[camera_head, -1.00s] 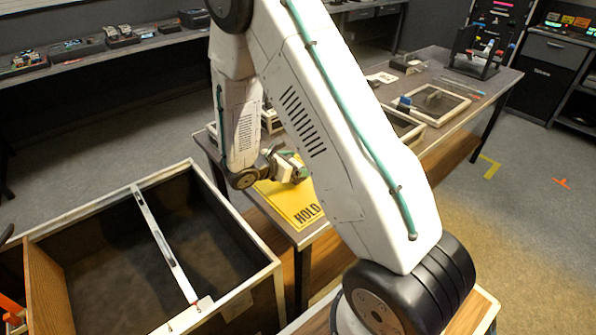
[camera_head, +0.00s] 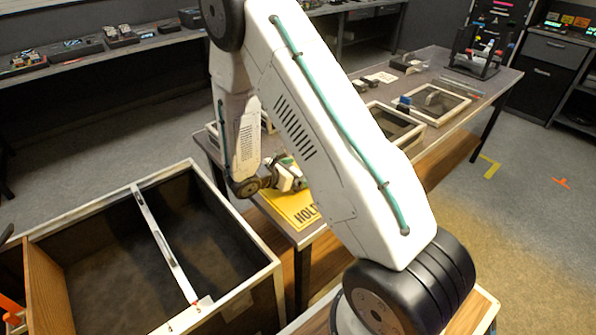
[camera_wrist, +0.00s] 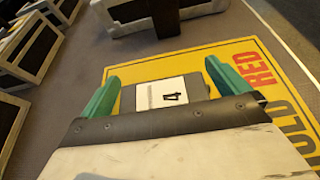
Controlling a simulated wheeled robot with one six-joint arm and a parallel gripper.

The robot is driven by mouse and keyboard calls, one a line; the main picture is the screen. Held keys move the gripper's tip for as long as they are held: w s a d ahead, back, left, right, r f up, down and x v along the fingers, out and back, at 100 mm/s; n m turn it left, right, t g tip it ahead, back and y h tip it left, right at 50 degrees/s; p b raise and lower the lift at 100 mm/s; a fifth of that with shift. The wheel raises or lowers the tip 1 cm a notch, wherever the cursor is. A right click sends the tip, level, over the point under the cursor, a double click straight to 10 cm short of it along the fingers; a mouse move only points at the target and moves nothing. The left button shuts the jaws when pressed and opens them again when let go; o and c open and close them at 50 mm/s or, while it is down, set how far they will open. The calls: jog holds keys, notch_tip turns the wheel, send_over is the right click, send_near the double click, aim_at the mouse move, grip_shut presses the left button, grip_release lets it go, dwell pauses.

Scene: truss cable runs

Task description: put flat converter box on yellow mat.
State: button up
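The flat converter box (camera_wrist: 189,87) is a flat grey box with a white label marked 4. The yellow mat (camera_wrist: 240,52) lies beneath, with dark HOLD and red RED lettering. Whether the box touches the mat cannot be told. In the head view my gripper (camera_head: 289,172) is low over the yellow mat (camera_head: 292,207) on the long table, and my arm covers part of the mat. The box is not clear there.
Framed trays (camera_head: 435,103) stand farther along the table. In the wrist view a framed item (camera_wrist: 125,22) stands close beyond the mat, and more frames (camera_wrist: 28,48) are at left. A large open crate (camera_head: 140,283) stands on the floor at front left.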

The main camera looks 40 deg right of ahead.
jog(key=shift+r, duration=0.15)
jog(key=v, duration=1.2)
jog(key=s+r+m+g+y, duration=0.2)
jog(key=s+r+m+y, duration=0.1)
jog(key=s+r+m, duration=0.4)
jog(key=s+r+m+g+y, duration=0.1)
jog(key=s+r+m+y, duration=0.3)
jog(key=r, duration=0.6)
jog(key=s+a+r+m+t+y, duration=0.2)
jog(key=s+a+r+m+y, duration=0.1)
jog(key=s, duration=0.5)
jog(key=s+a+r+m+t+y, duration=0.2)
jog(key=s+a+r+m+y, duration=0.1)
jog(key=s, duration=0.5)
jog(key=shift+a+r+m, duration=0.4)
jog(key=shift+r+m, duration=0.3)
jog(key=shift+r, duration=0.35)
